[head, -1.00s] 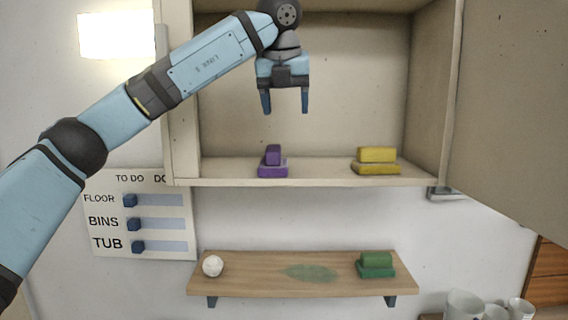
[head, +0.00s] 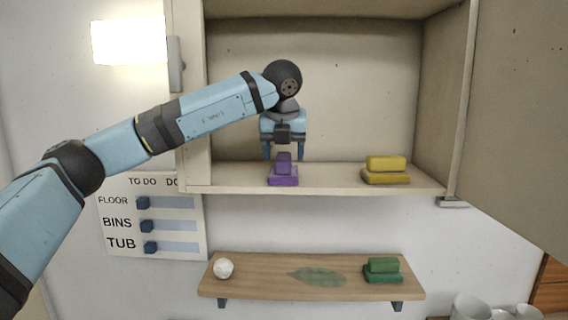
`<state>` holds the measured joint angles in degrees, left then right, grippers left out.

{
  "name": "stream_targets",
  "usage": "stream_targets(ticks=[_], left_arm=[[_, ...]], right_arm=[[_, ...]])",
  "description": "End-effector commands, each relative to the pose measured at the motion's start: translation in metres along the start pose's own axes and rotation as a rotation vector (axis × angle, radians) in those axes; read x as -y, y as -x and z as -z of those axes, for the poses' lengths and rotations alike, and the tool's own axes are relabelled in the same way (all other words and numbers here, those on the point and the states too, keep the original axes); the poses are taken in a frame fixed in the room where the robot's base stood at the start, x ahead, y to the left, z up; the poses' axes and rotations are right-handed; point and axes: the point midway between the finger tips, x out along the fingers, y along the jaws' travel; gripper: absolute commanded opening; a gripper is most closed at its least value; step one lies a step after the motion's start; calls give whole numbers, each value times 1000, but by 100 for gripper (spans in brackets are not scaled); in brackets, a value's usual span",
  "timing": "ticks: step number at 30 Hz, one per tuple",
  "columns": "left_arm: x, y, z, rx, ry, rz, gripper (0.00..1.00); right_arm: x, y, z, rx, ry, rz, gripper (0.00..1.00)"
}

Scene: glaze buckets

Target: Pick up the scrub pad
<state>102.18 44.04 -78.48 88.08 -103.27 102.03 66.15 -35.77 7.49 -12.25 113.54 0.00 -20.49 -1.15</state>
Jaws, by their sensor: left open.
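Several two-part blocks could be the scrub pad; I cannot tell which one the task means. A purple one (head: 283,176) stands on the cabinet's lower shelf, with a narrow upper part on a wider base. A yellow one (head: 386,170) stands to its right on the same shelf. A green one (head: 383,270) sits at the right of the wooden shelf below. My left gripper (head: 284,157) is open and points down right over the purple one, its fingertips near the top of the narrow part. My right gripper is out of view.
The cabinet (head: 315,85) is open, with its door (head: 520,110) swung out at the right. A wooden shelf (head: 260,268) below holds a white ball (head: 223,268). A to-do board (head: 150,220) hangs at the left. White cups (head: 470,307) stand at the lower right.

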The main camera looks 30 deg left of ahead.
Motion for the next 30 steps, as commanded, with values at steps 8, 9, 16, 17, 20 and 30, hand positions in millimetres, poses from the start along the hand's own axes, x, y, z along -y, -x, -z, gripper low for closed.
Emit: stream_targets(ticks=[8,9,16,17,20,30], left_arm=[[0,-20,0,0,0,-1,66],[0,-20,0,0,0,-1,66],[0,-20,0,0,0,0,36],[0,-20,0,0,0,0,29],[0,-20,0,0,0,0,11],[0,-19,0,0,0,0,7]], right_arm=[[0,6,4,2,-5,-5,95],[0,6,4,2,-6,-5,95],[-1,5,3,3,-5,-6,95],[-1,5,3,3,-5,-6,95],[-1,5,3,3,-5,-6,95],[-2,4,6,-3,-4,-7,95]])
